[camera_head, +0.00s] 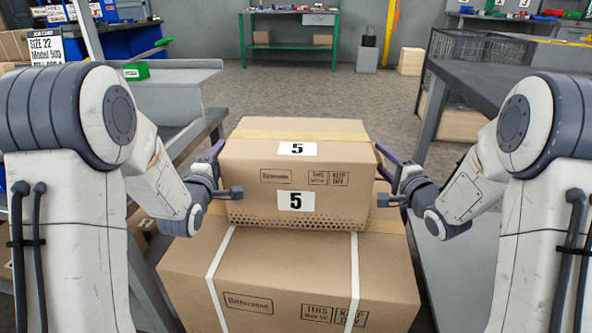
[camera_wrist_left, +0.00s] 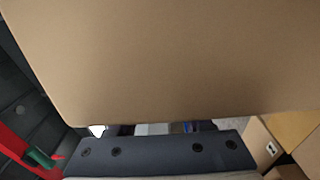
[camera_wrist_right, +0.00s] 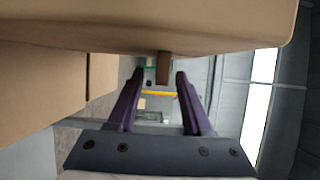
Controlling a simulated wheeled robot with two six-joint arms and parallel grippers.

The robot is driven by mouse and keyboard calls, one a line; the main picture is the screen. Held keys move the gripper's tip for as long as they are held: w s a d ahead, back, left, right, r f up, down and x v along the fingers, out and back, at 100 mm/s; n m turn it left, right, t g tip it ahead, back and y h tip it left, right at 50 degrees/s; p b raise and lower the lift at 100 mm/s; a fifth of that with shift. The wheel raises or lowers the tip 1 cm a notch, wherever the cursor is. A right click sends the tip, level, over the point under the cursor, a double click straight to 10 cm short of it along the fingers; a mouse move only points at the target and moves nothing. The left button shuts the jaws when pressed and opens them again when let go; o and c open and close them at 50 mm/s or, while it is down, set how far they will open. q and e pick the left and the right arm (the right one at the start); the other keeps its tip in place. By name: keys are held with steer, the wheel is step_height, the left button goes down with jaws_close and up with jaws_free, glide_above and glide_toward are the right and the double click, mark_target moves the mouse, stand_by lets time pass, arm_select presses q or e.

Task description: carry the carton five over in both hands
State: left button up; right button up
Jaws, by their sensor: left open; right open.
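The carton marked 5 (camera_head: 240,180) is a brown box with a number label on its top and its front. It sits on a larger strapped brown carton (camera_head: 285,275) in the middle of the head view. My left gripper (camera_head: 226,170) is at the carton's left side, and my right gripper (camera_head: 382,173) is at its right side. The right gripper's two fingers show apart in the right wrist view (camera_wrist_right: 157,80), with nothing seen between them but a small brown piece ahead. The left wrist view is mostly filled by a brown carton side (camera_wrist_left: 170,60), which hides the left fingertips.
A grey bench (camera_head: 168,85) stands at the left and a dark grey table (camera_head: 500,95) at the right. A green-framed workbench (camera_head: 290,12) is at the back wall. The grey floor (camera_head: 300,90) beyond the cartons is open.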

mark_target(376, 151)
arm_select(q)
steer(key=shift+w+d, duration=0.1)
steer(key=shift+w, duration=1.35)
arm_select(e)
steer(key=shift+x, duration=1.45)
arm_select(q)
jaws_close()
arm_select(e)
jaws_close()
arm_select(q)
steer(key=shift+r, duration=0.35)
arm_select(e)
steer(key=shift+r, duration=0.35)
